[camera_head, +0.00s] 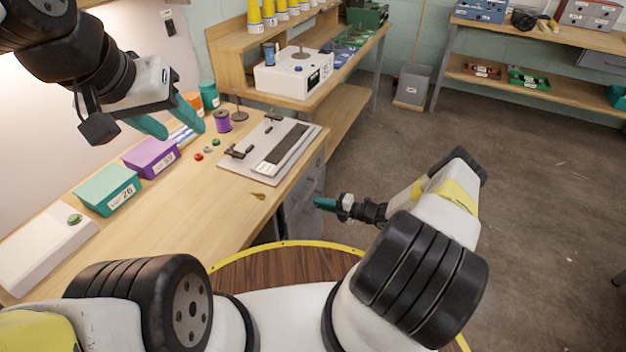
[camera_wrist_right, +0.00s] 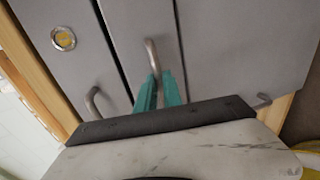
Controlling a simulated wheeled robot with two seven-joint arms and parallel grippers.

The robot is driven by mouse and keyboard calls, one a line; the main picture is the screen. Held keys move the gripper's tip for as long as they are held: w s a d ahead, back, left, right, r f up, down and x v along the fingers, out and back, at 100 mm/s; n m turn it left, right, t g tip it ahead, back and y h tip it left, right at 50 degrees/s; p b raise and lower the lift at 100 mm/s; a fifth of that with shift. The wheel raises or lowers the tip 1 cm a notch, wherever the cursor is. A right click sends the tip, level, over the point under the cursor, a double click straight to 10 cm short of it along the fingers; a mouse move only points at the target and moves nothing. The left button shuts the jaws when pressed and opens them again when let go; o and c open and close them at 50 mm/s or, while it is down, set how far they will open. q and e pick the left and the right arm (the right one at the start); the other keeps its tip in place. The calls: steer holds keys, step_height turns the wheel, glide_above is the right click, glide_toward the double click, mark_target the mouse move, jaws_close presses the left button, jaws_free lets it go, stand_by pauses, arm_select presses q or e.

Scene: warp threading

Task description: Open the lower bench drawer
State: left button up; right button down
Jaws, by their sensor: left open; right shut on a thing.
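The grey drawer unit (camera_head: 305,196) is under the right end of the wooden bench. In the right wrist view, its front shows sideways as three grey panels. The left panel (camera_wrist_right: 45,62) has a round lock and a handle (camera_wrist_right: 93,102). The middle panel (camera_wrist_right: 135,22) has a bent metal handle (camera_wrist_right: 151,50). The right panel (camera_wrist_right: 240,45) has another handle (camera_wrist_right: 262,100). My right gripper (camera_head: 318,203) is shut on the middle panel's handle, its teal fingers (camera_wrist_right: 160,82) hiding the lower part. My left gripper (camera_head: 186,131) is open and empty above the bench.
The bench (camera_head: 200,225) carries a teal bin (camera_head: 105,190), a purple bin (camera_head: 150,158), a purple spool (camera_head: 223,122) and a grey board (camera_head: 235,165) with a dark strip. Open floor (camera_head: 530,200) lies to the right.

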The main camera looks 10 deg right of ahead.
steer(key=f+v, duration=0.2)
steer(key=v, duration=1)
steer(key=d+f+v, duration=0.1)
steer(key=f+v, duration=0.2)
steer(key=v, duration=1)
steer(key=shift+s, duration=0.3)
steer(key=c, duration=1.5)
jaws_free()
steer(key=v, duration=0.7)
steer(key=shift+s+d, duration=0.15)
steer(key=shift+d, duration=0.2)
steer(key=shift+r, duration=0.1)
